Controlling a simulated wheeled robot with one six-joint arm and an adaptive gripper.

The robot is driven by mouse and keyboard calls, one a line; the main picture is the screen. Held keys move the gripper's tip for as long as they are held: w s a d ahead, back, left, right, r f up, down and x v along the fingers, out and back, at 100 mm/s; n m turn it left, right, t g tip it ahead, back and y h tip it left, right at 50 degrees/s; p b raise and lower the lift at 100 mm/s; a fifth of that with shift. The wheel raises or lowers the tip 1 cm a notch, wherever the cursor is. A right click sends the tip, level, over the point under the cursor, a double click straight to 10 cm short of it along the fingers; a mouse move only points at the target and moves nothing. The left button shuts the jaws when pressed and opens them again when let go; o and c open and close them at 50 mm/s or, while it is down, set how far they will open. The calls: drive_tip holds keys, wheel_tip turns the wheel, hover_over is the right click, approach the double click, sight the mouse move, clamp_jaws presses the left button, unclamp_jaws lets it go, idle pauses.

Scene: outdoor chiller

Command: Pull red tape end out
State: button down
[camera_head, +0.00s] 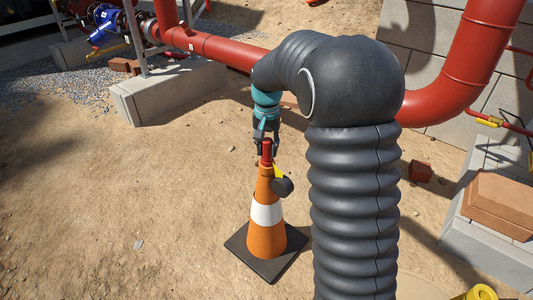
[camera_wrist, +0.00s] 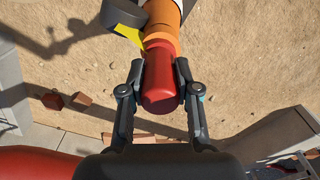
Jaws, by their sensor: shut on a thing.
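An orange and white traffic cone (camera_head: 266,240) stands upright on its dark square base on the sandy ground. A red rounded cylinder (camera_head: 267,157), taken as the red tape end, sits at the cone's top. A dark round piece (camera_head: 282,187) with a yellow part (camera_head: 279,172) sticks out beside the cone's upper part. My gripper (camera_head: 267,148) is over the cone's top. In the wrist view its two fingers (camera_wrist: 160,68) close on both sides of the red cylinder (camera_wrist: 160,88), with the orange cone (camera_wrist: 163,22) beyond. No tape strip shows.
A low concrete block (camera_head: 168,92) and red pipes (camera_head: 220,48) lie behind. Bricks (camera_head: 500,202) sit on a concrete block at right. My dark arm hides the ground right of the cone. Sand left of the cone is clear.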

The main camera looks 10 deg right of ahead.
drive_tip(key=shift+r+p, duration=0.4)
drive_tip(key=shift+r, duration=0.1)
drive_tip(key=shift+r+p, duration=2.15)
drive_tip(key=shift+r, duration=0.5)
drive_tip(key=c, duration=1.7)
unclamp_jaws()
clamp_jaws()
drive_tip(key=shift+f, duration=0.1)
